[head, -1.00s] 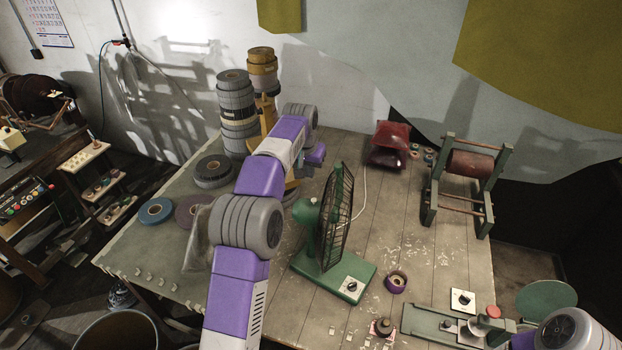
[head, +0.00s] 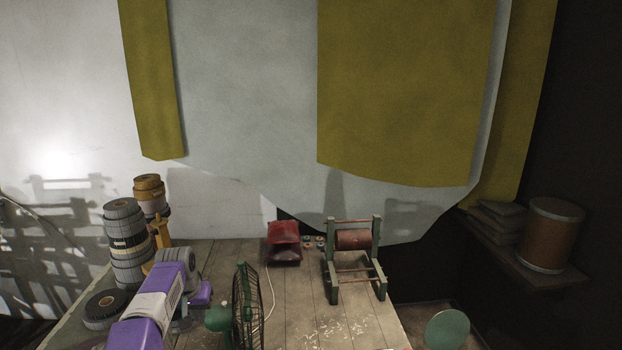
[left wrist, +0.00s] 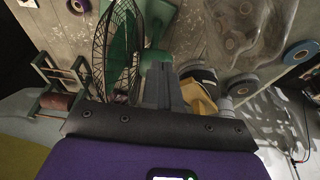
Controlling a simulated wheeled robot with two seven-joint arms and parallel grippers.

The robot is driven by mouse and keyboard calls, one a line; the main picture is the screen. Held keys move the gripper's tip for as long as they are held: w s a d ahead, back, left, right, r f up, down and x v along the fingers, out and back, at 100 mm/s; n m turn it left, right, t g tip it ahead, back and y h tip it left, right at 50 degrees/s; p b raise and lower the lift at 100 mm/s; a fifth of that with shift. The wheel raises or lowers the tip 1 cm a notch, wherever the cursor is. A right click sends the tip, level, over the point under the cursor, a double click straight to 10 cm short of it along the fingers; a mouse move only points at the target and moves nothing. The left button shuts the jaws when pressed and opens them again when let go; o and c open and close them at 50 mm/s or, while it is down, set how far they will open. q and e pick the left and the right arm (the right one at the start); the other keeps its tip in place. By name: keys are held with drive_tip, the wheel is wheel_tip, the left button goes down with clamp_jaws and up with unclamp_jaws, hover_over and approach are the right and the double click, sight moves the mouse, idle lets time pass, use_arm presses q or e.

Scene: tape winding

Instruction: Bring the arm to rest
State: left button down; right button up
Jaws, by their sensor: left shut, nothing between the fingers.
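My left arm, purple and grey, comes in from the lower left of the head view over the table (head: 305,300). My left gripper (head: 186,320) is small and partly hidden there, between the tape stacks and the green fan (head: 247,308). In the left wrist view its dark grey fingers (left wrist: 157,84) are together with nothing between them. The fan (left wrist: 118,45) is close beside them in that view. My right arm and gripper are out of view.
A grey tape stack (head: 126,245) and a brown tape stack (head: 149,195) stand at the table's back left. A flat dark roll (head: 102,310) lies before them. A red tray (head: 284,242) and a green roller frame (head: 355,258) are at the back. The boards between fan and frame are mostly clear.

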use_arm(q)
wheel_tip(320, 180, down, 14)
drive_tip(key=d+b, duration=0.2)
drive_tip(key=b, duration=0.1)
drive_tip(key=s+d+f+g+h+b, duration=0.15)
drive_tip(key=s+f, duration=0.25)
drive_tip(key=f, duration=0.4)
drive_tip(key=s+d+f+b, duration=0.3)
drive_tip(key=f, duration=0.6)
drive_tip(key=s+d+f+h+b, duration=0.1)
drive_tip(key=s+d+f+b, duration=0.2)
drive_tip(key=f, duration=0.5)
drive_tip(key=s+d+f+n+h+b, duration=0.1)
drive_tip(key=s+d+f, duration=0.4)
drive_tip(key=s, duration=0.7)
drive_tip(key=s+d+f+g+h+b, duration=0.1)
drive_tip(key=s+d+f+b, duration=0.3)
drive_tip(key=s+f, duration=0.4)
drive_tip(key=s, duration=0.5)
drive_tip(key=shift+s+d+f+n+b, duration=0.25)
drive_tip(key=shift+d+f+n+b, duration=0.1)
drive_tip(key=shift+d+f+n, duration=0.05)
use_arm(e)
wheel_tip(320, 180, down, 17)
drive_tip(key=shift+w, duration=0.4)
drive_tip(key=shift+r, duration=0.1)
